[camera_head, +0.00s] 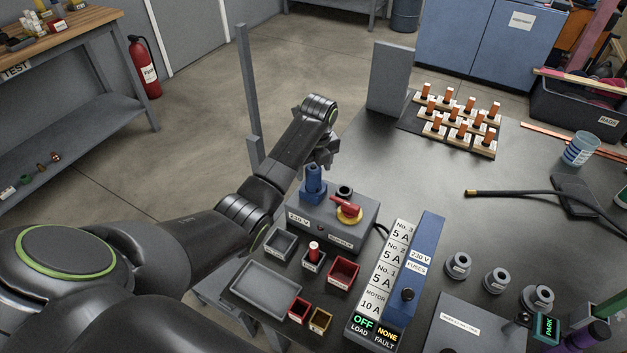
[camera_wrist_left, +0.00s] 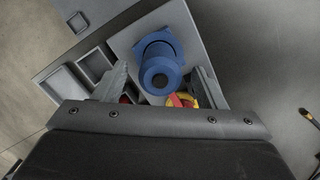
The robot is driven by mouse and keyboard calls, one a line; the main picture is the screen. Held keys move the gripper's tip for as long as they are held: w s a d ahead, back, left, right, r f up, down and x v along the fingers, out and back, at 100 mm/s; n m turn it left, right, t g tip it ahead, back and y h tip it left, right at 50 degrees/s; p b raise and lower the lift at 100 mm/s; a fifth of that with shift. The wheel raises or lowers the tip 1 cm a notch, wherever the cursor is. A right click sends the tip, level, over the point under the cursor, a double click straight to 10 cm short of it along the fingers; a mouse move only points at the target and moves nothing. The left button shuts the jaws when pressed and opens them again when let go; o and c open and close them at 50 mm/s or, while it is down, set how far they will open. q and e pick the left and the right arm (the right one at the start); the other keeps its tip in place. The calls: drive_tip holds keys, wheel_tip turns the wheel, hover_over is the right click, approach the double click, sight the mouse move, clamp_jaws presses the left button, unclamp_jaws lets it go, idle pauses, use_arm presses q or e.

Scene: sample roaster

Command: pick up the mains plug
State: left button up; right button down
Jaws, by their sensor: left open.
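The blue mains plug (camera_head: 313,178) stands upright on top of a grey box (camera_head: 337,232) labelled 230 V, near the table's left edge. In the left wrist view the plug (camera_wrist_left: 158,72) shows from above, with a round dark end and a square blue base under it. My left gripper (camera_head: 324,153) is just above the plug in the head view. In the wrist view its two fingers are apart, one on either side of the plug, and the jaws are empty. I cannot tell how far the fingertips reach down. My right gripper is not in view.
A red switch handle on a yellow base (camera_head: 347,209) sits right beside the plug on the same box. Small trays (camera_head: 265,288) lie in front, and a blue fuse panel (camera_head: 425,250) stands to the right. A grey upright panel (camera_head: 391,77) is behind. The table's middle is mostly clear.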

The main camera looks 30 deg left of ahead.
use_arm(q)
drive_tip(key=f, duration=0.3)
drive_tip(key=shift+w+a+f, duration=0.15)
drive_tip(key=shift+a+f, duration=0.05)
drive_tip(key=shift+a, duration=0.05)
drive_tip(key=c, duration=1.2)
